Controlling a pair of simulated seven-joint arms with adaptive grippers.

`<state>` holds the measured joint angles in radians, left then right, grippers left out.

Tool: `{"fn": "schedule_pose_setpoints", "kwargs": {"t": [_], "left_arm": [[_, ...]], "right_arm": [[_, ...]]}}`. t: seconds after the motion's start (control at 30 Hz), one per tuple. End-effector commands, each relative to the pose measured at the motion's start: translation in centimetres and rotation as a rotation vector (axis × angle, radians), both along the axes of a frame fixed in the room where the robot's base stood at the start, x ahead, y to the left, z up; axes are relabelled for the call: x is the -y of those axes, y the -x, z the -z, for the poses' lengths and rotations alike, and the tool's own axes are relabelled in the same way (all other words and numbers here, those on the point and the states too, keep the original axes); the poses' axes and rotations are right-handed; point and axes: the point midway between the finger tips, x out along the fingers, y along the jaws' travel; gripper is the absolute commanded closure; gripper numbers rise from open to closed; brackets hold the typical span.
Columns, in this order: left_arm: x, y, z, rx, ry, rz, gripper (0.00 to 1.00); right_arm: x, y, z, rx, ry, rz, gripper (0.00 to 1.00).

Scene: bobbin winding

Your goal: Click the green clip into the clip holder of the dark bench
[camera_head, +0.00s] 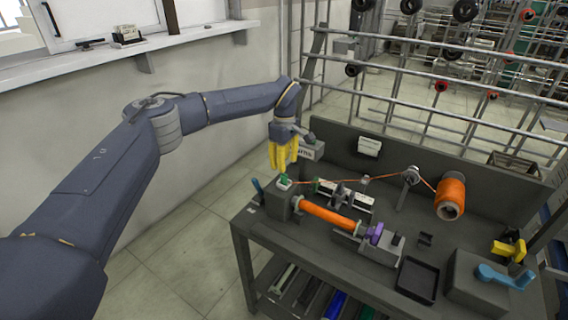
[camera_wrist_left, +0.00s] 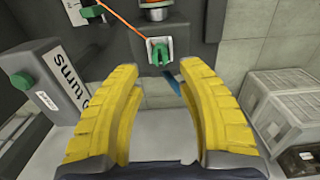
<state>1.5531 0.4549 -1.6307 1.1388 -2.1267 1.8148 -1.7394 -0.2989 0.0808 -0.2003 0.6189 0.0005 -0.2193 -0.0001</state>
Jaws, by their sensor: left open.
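The green clip (camera_head: 284,181) is at the white clip holder (camera_wrist_left: 151,62) on the near left block of the dark bench (camera_head: 318,258). In the left wrist view the clip (camera_wrist_left: 160,54) looks U-shaped and sits within the holder's outline; I cannot tell whether it is fully seated. My left gripper (camera_head: 284,166) hangs just above the clip, its yellow fingers pointing down. In the left wrist view its fingers (camera_wrist_left: 150,75) are spread apart with nothing between them, the clip ahead of their tips. My right gripper does not show.
An orange thread (camera_head: 335,181) runs from the clip area towards the orange spool (camera_head: 451,195). An orange roll (camera_head: 328,214), a purple part (camera_head: 375,233) and a dark tray (camera_head: 418,279) are on the bench. White crates (camera_wrist_left: 285,95) stand on the floor.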

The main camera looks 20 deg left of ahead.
Motion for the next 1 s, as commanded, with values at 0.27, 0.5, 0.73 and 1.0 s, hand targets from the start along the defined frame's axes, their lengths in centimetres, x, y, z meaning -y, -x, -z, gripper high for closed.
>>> {"fn": "schedule_pose_setpoints", "kwargs": {"t": [0.27, 0.5, 0.73, 1.0], "left_arm": [[0.0, -0.1, -4.6, 0.003, 0.000, 0.000, 0.62], [0.0, -0.1, -8.4, 0.003, -0.001, -0.001, 0.62], [0.0, 0.0, -10.6, 0.001, -0.001, 0.000, 0.62], [0.0, 0.1, -11.5, 0.000, 0.001, 0.000, 0.62]], "right_arm": [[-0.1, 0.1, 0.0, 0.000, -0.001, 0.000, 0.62], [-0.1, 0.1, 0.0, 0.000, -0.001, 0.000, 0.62], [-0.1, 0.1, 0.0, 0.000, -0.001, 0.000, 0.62], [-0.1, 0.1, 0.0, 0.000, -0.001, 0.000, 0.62]]}}
